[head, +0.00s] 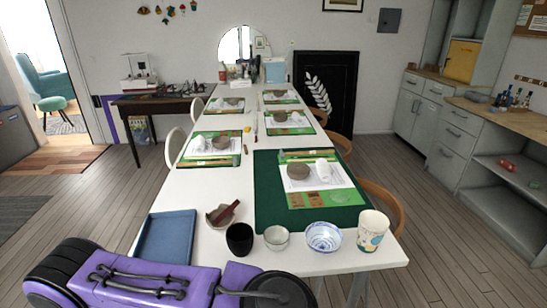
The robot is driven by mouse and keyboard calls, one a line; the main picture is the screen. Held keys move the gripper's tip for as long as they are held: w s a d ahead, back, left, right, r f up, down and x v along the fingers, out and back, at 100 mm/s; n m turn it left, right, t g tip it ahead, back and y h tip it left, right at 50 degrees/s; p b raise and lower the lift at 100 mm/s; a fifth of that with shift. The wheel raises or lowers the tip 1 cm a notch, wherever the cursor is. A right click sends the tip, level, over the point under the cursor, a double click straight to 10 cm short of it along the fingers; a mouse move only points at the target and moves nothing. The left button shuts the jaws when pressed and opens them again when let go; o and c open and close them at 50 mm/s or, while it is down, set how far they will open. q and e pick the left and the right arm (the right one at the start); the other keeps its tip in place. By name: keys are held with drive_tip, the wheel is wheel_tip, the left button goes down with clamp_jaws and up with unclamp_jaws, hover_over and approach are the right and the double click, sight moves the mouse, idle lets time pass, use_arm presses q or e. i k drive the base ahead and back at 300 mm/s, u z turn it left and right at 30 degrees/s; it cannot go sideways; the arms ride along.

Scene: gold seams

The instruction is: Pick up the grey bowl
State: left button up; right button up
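Several bowls could be called grey. A grey-brown bowl (298,171) sits on the nearest place setting, left of a white rolled item. Similar grey-brown bowls sit on settings farther back, one at the left (221,142) and one at the right (280,116). A small pale grey-green bowl (276,238) stands at the table's near edge, between a black cup and a blue-and-white bowl. A grey-beige bowl (219,217) with a brown piece across it stands left of these. Neither gripper is in view; a purple arm link of mine crosses the lower left.
The long white table (190,188) runs away from me. A black cup (239,239), a blue-and-white bowl (323,237) and a patterned cup (371,231) line its near edge. A blue tray (166,240) lies left. A dark green mat (267,205) covers the right.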

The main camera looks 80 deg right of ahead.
sight(276, 238)
drive_tip(key=z, duration=1.3)
drive_tip(key=k, duration=0.05)
drive_tip(key=z, duration=1.4)
